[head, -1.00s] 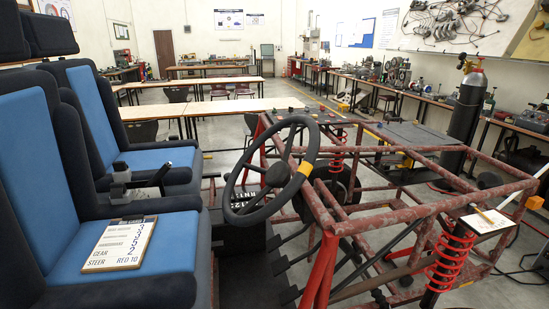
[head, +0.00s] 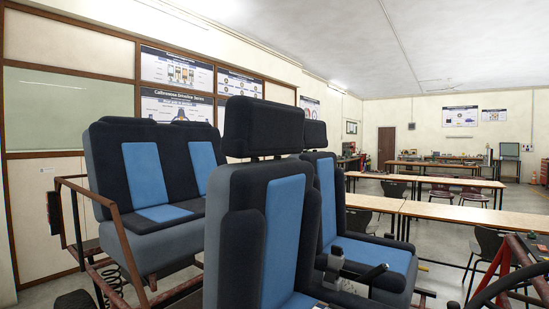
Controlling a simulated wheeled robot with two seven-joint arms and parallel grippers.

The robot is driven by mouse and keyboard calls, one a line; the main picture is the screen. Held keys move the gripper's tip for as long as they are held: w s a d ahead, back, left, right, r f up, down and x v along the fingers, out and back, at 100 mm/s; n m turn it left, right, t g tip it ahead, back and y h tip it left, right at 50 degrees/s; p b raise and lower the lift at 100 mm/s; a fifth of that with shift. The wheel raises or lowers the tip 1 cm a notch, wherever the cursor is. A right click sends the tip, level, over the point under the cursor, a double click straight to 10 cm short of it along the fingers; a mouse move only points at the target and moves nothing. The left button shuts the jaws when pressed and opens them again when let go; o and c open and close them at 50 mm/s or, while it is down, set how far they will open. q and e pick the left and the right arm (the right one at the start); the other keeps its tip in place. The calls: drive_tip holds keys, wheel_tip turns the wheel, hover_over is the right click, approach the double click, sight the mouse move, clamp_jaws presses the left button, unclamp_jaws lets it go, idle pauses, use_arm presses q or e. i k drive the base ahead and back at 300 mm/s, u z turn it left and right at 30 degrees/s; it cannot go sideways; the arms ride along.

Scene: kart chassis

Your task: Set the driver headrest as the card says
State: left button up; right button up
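The nearer front seat (head: 245,235) is black with a blue centre panel. Its black headrest (head: 263,127) sits a little above the backrest top, with a small gap and a short post showing between them. A second front seat (head: 335,205) stands just beyond, with its own black headrest (head: 315,134) partly hidden behind the nearer one. Part of the steering wheel (head: 508,289) shows at the lower right. The card is out of view now; earlier it lay on the nearer seat's cushion. Neither of my grippers is in view.
A black and blue rear bench (head: 150,195) stands at left on a rusty tube frame (head: 118,215). A grey and black lever unit (head: 345,268) sits between the front seats. Long tables (head: 470,212) and chairs stand behind at right. The space above the headrests is clear.

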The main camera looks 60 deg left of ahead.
sight(255, 128)
drive_tip(key=u, duration=2.15)
